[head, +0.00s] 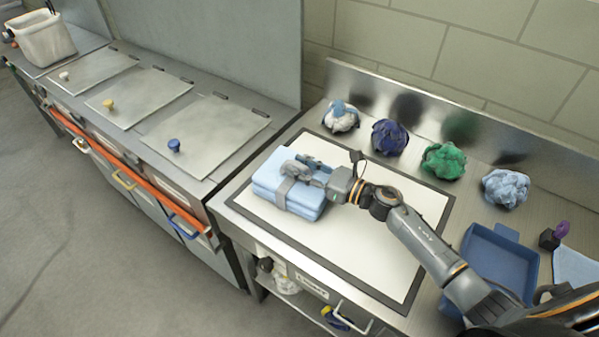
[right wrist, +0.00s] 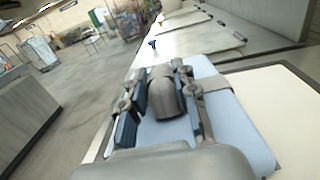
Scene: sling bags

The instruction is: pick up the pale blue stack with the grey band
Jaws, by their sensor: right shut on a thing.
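The pale blue stack (head: 310,208) lies on the white mat with the dark border (head: 402,188), near its left end. A grey band (head: 284,192) runs across the stack. My right gripper (head: 308,168) is at the top of the stack, its arm coming in from the right. In the right wrist view its fingers (right wrist: 163,72) are on both sides of a grey raised part of the band (right wrist: 163,98), with the pale blue cloth (right wrist: 232,115) under them. The gripper is shut on the stack by this band. The stack appears to rest on the mat. My left gripper is not in view.
Several cloth bundles, among them a green one (head: 443,161), stand along the back wall. A blue tray (head: 497,262) lies right of the mat. Lidded bins with knobs (head: 208,135) stand to the left. The mat's right part is bare.

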